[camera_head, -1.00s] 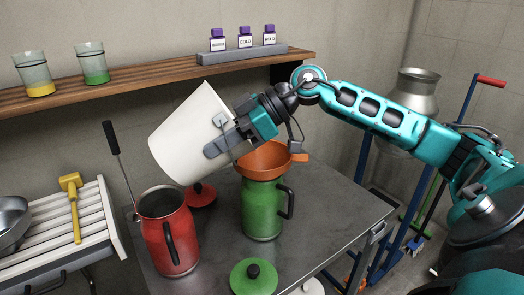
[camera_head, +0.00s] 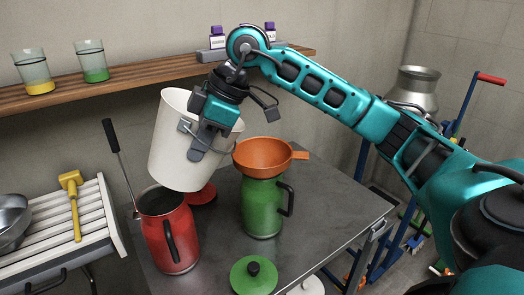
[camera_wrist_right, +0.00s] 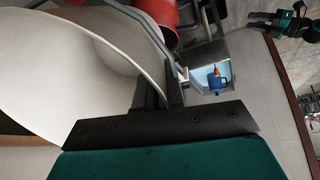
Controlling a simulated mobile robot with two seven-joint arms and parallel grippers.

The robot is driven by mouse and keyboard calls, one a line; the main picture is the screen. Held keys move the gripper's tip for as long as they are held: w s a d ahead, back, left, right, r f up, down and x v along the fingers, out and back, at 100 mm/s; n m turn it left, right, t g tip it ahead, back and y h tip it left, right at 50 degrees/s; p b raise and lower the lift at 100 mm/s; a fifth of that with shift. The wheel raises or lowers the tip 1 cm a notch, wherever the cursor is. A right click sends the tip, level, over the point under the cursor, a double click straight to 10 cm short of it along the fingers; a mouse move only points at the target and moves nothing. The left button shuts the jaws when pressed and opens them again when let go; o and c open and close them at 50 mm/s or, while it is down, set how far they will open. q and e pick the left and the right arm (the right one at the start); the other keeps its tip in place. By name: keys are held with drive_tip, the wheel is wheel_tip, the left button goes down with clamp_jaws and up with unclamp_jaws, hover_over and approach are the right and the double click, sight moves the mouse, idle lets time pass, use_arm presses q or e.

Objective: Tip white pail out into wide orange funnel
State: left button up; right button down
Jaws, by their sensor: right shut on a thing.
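The white pail (camera_head: 178,150) hangs in the air above the table, left of the funnel, nearly upright with a slight tilt. My left gripper is not in view.
A green lid (camera_head: 253,275) and a red lid (camera_head: 203,194) lie on the metal table (camera_head: 340,205). A wooden shelf (camera_head: 130,82) with glasses and bottles runs behind. A slatted rack (camera_head: 95,215) is at left.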

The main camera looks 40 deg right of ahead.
sight(180, 168)
drive_tip(key=a+h, duration=0.1)
drive_tip(key=h, duration=0.1)
drive_tip(key=w+a+g+h, duration=0.1)
drive_tip(key=a, duration=0.1)
drive_tip(key=shift+w+h, duration=0.1)
drive_tip(key=shift+h, duration=0.3)
drive_tip(key=shift+w+a+f+g+h, duration=0.15)
drive_tip(key=shift+a+g+h, duration=0.2)
drive_tip(key=shift+g+h, duration=0.4)
